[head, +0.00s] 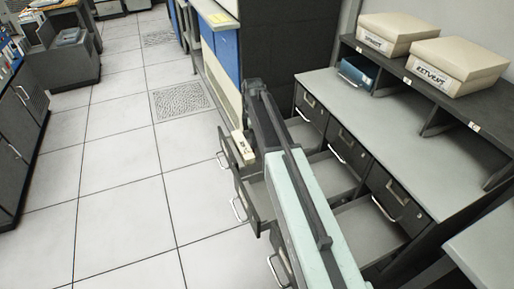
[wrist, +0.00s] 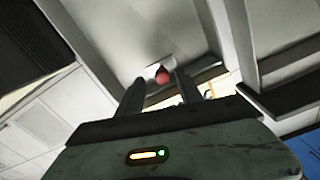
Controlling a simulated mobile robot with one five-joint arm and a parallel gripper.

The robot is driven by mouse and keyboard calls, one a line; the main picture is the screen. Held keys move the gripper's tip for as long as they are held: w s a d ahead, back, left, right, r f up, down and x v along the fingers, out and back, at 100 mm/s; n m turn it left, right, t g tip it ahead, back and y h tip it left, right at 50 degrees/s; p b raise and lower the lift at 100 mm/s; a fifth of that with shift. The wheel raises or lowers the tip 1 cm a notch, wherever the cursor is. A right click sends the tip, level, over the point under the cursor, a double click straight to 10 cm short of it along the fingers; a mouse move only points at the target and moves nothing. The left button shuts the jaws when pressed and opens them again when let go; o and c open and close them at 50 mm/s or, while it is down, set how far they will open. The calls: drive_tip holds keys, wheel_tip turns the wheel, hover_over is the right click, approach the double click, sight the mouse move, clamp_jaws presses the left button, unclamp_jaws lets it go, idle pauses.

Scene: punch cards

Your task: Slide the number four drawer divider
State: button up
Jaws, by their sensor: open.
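My gripper (wrist: 161,84) is open in the wrist view, its two dark fingers apart. A small red round thing (wrist: 162,75) shows between the fingertips, against a pale drawer interior (wrist: 135,30). I cannot tell whether the fingers touch it. No number is readable, so I cannot pick out the number four divider. In the head view my pale green arm reaches over a row of pulled-out drawers and hides part of them. The far open drawer (head: 236,152) has a cream piece (head: 243,146) at its front. The fingertips are not clear in the head view.
Dark drawer fronts with wire handles (head: 345,146) line the cabinet under a grey worktop (head: 375,110). Two cream boxes stand on the shelf, one marked RETURNS (head: 457,66). A dark cabinet (head: 285,45) with blue panels stands behind. The tiled floor (head: 125,190) to the left is clear.

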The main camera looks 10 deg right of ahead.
drive_tip(key=shift+f+b, duration=0.35)
drive_tip(key=shift+f, duration=0.55)
drive_tip(key=shift+r, duration=0.1)
clamp_jaws()
drive_tip(key=shift+w+a+r, duration=0.1)
drive_tip(key=shift+w, duration=0.05)
idle(0.4)
